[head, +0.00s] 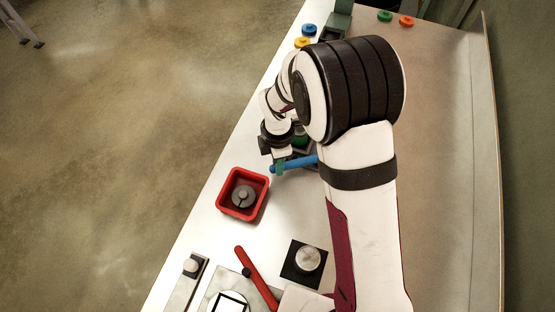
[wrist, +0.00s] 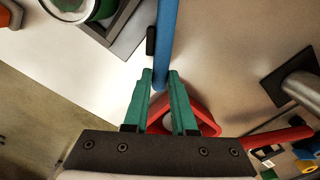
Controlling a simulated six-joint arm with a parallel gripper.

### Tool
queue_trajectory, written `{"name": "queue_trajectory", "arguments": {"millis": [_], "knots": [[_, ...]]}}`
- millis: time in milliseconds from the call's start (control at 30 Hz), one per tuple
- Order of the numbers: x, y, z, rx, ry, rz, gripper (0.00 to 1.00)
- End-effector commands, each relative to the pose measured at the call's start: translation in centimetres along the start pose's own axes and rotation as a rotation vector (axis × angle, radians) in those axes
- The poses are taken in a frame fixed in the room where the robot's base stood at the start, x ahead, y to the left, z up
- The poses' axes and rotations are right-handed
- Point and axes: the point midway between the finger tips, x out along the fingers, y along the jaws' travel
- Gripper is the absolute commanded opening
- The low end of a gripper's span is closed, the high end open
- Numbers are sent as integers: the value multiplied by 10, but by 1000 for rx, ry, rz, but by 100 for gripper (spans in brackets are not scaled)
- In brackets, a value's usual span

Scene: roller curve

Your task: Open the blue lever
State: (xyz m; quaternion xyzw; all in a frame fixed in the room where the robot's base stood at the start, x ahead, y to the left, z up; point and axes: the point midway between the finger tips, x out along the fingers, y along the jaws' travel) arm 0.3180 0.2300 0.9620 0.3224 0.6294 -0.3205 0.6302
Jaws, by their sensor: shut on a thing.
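The blue lever (head: 301,162) is a round bar that sticks out from a base at the middle of the table, mostly hidden by my arm in the head view. In the wrist view the blue lever (wrist: 165,40) runs down from the top edge, and its near end is between my green fingers. My gripper (head: 280,167) is shut on this end part of the lever. In the wrist view my gripper (wrist: 161,80) has one finger on each side of the bar. The lever's pivot is not clearly visible.
A red square tray (head: 222,196) holding a grey piece stands near the gripper. A red lever (head: 257,277) and a silver knob (head: 308,258) on a black plate are toward the front. Blue (head: 309,29), yellow (head: 303,43), green (head: 385,15) and orange (head: 406,20) pieces lie at the back.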

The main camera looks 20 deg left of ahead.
Motion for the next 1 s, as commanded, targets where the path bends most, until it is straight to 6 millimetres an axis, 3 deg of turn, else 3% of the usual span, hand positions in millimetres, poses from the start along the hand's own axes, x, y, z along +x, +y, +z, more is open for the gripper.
{"name": "queue_trajectory", "arguments": {"millis": [167, 200, 367, 733, 867, 1000], "knots": [[0, -2, 1, 0, -1, -6, 0], [0, -2, 1, 0, -1, -7, 28], [0, -2, 0, 1, -1, -5, 55], [-9, 0, 0, 1, -1, -2, 55], [-39, 1, 0, 1, 0, 3, 55], [-86, 0, 0, 1, -1, 4, 55]]}}
